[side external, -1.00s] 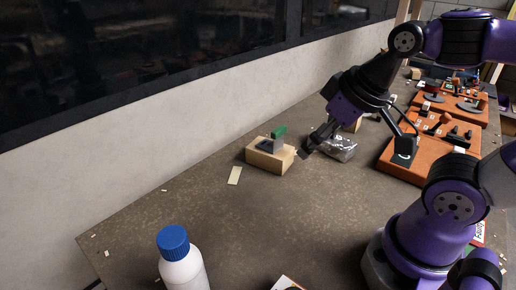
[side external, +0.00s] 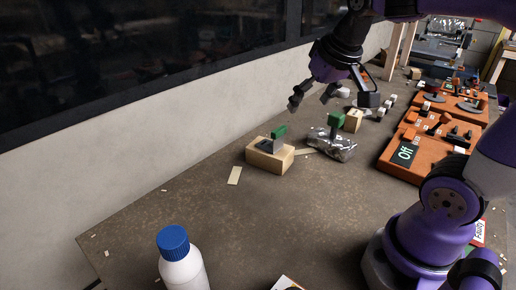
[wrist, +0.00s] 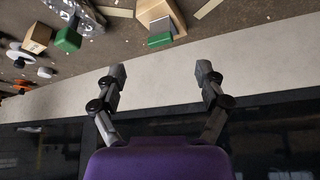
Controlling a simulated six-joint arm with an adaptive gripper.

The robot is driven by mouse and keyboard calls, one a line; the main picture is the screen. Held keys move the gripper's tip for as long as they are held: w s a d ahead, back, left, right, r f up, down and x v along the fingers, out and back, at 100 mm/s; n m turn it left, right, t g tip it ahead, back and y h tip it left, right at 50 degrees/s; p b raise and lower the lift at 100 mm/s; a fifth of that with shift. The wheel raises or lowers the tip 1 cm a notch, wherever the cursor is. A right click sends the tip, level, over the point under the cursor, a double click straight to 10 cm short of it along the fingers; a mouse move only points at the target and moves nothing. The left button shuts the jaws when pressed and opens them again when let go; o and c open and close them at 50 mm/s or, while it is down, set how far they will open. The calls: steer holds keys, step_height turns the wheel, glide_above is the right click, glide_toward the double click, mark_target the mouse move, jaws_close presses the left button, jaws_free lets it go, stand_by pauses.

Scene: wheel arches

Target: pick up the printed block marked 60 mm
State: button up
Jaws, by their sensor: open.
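I cannot read a 60 mm mark on any block. A tan block (side external: 264,161) carries a grey piece with a green top (side external: 279,131); it also shows at the top of the wrist view (wrist: 172,12). A green piece (side external: 336,120) stands at a crumpled silver packet (side external: 325,146); it shows at the upper left of the wrist view (wrist: 68,40). A smaller tan block (side external: 352,120) is behind the packet, and in the wrist view (wrist: 38,36). My gripper (side external: 310,99) is open and empty, raised above and behind these things. Its fingers spread wide in the wrist view (wrist: 161,74).
Orange units (side external: 420,150), one with a display reading "Off", stand at the right. A white bottle with a blue cap (side external: 174,243) is at the front. A wall (side external: 150,150) runs along the left. The front middle of the table (side external: 270,220) is clear.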

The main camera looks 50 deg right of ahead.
steer(key=w+d+m+g+h, duration=0.15)
steer(key=w+d+m, duration=0.3)
steer(key=d, duration=0.65)
steer(key=m+g+h, duration=0.1)
steer(key=m+g, duration=0.2)
steer(key=m, duration=0.5)
glide_toward(355, 113)
steer(key=x, duration=0.5)
steer(key=shift+f, duration=0.15)
steer(key=shift+h, duration=0.25)
steer(key=x, duration=0.5)
steer(key=shift+d+f, duration=0.1)
steer(key=shift+f, duration=0.2)
steer(key=c, duration=1.2)
